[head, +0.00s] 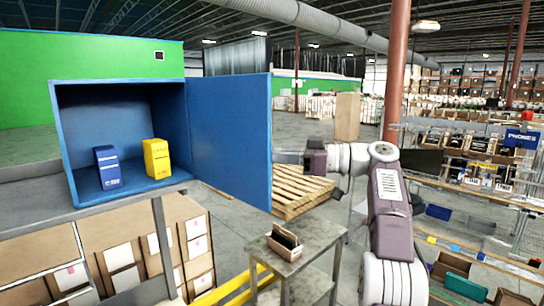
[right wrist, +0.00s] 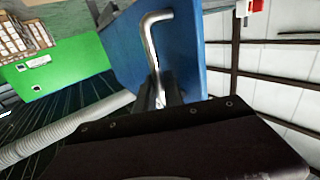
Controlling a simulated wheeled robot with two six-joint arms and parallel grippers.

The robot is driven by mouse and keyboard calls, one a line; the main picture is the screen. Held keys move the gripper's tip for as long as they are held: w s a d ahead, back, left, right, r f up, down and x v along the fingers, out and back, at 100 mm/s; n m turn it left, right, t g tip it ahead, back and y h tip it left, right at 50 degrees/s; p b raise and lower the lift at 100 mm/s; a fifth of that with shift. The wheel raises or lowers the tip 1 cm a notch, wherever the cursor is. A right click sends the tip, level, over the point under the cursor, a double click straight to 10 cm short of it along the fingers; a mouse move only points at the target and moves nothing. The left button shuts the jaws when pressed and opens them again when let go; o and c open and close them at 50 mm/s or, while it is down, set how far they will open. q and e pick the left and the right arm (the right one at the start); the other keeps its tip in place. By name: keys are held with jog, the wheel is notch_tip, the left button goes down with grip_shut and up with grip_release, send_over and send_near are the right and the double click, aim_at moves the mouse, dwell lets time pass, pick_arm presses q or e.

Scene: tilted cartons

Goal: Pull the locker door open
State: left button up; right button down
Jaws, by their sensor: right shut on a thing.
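The blue locker (head: 120,95) stands on a grey shelf at the left of the head view. Its blue door (head: 229,140) is swung wide open to the right, showing the inside. The right wrist view shows the door (right wrist: 190,45) with a bent metal handle (right wrist: 150,45). My right gripper (right wrist: 165,97) is shut on the handle. In the head view the right gripper (head: 300,157) is at the door's right edge, its fingertips partly hidden behind the door. A blue carton (head: 107,168) and a yellow carton (head: 157,158) stand inside the locker. My left gripper is not in view.
A grey stand (head: 305,245) with a small open box (head: 284,242) is below the door. Wooden pallets (head: 290,190) lie on the floor behind it. Brown cartons (head: 130,250) are stacked under the shelf. Open floor (head: 300,120) lies beyond the door.

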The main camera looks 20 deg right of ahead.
jog(key=shift+s+a, duration=0.1)
jog(key=shift+a, duration=0.05)
jog(key=c, duration=1.7)
grip_release()
jog(key=shift+c, duration=0.2)
jog(key=p+v, duration=0.1)
jog(key=v, duration=0.8)
